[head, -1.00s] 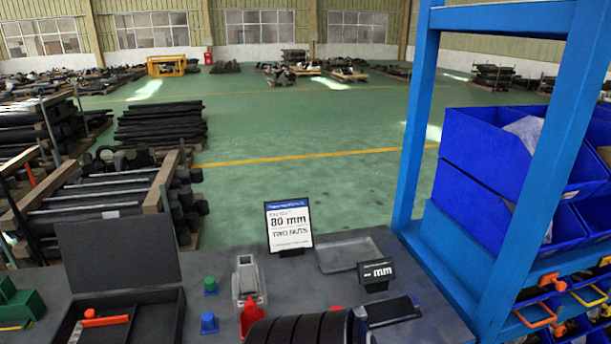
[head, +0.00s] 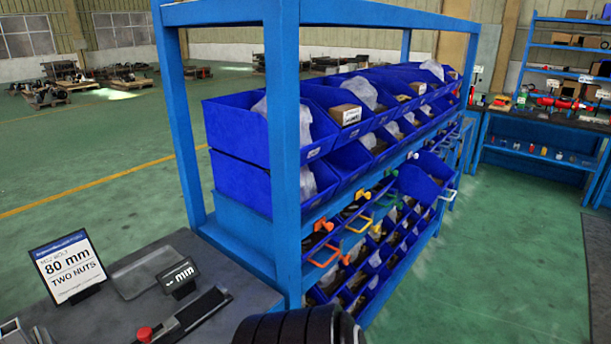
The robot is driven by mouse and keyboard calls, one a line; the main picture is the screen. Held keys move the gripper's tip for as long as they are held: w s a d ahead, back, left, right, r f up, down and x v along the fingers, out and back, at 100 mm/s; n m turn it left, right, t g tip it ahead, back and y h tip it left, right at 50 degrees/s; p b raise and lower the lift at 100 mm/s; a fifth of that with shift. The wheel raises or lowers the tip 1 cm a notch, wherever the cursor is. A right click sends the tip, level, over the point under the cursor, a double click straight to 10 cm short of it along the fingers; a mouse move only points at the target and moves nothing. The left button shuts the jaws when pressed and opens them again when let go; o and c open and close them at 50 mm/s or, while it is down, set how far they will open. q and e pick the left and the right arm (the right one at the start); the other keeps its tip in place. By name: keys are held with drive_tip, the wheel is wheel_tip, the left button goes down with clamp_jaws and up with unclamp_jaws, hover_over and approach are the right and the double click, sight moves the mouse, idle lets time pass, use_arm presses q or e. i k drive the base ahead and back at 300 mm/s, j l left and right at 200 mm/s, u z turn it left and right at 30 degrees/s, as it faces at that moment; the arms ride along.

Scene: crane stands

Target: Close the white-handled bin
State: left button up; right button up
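The white-handled bin (head: 424,180) is a blue bin in the blue rack, towards its far end. It sticks out of the rack front and looks tilted outward, so it stands open. Its white handle (head: 449,195) is on the side facing the aisle. Neither of my grippers shows in the head view. Black rounded parts at the bottom edge look like part of my own arm.
The rack (head: 285,150) holds rows of blue bins. Orange (head: 323,258), yellow (head: 360,225) and green (head: 388,200) handles are nearer. A grey table with an "80 mm" sign (head: 69,267) stands left. Green floor (head: 480,270) right of the rack is clear; a workbench (head: 545,130) stands beyond.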

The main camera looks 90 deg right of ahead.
sight(424, 178)
drive_tip(key=z, duration=3.7)
drive_tip(key=i+l+u, duration=0.25)
drive_tip(key=i, duration=0.25)
